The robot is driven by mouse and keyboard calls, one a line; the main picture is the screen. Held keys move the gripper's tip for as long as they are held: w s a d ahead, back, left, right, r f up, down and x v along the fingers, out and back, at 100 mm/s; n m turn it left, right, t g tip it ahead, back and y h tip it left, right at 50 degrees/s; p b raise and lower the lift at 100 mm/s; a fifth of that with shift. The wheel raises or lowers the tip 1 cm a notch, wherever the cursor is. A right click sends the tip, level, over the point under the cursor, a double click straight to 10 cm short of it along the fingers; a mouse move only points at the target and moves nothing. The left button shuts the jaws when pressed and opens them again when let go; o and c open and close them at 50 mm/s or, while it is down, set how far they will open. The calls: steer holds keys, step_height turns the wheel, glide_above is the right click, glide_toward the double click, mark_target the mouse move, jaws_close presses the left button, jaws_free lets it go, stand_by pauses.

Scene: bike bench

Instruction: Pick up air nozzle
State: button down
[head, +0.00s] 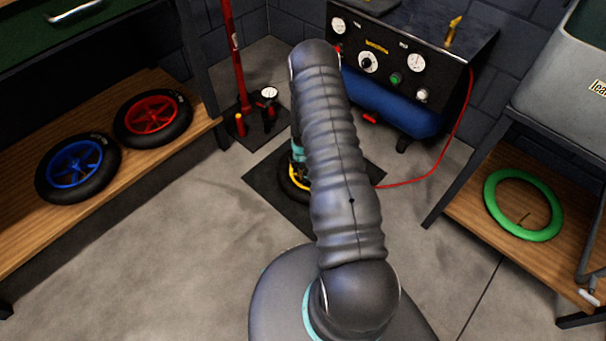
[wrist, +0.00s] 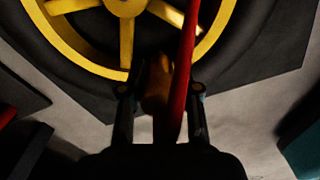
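In the wrist view, an orange-brown piece that looks like the air nozzle (wrist: 155,78) lies between the two fingers of my gripper (wrist: 160,88). A red hose (wrist: 187,50) runs down past its right side and partly covers it. My fingers stand apart, one on each side, with a dark gap showing to the nozzle. I see no clear contact. In the head view my arm hides the gripper and nozzle; the red hose (head: 425,180) runs from the compressor to behind my arm.
A yellow-rimmed wheel (wrist: 127,45) lies just beyond the fingers, on a dark mat (head: 265,190). The compressor (head: 400,100) stands behind. Wheels with blue (head: 76,170) and red (head: 152,115) rims lie on the left shelf, a green tyre (head: 500,215) on the right one. The left floor is clear.

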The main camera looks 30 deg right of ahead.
steer(key=shift+r, duration=0.15)
step_height(320, 180, up, 4)
steer(key=shift+f, duration=0.15)
steer(key=s+d+r, duration=0.7)
steer(key=d, duration=0.2)
steer(key=shift+s, duration=0.3)
steer(key=shift+a, duration=0.1)
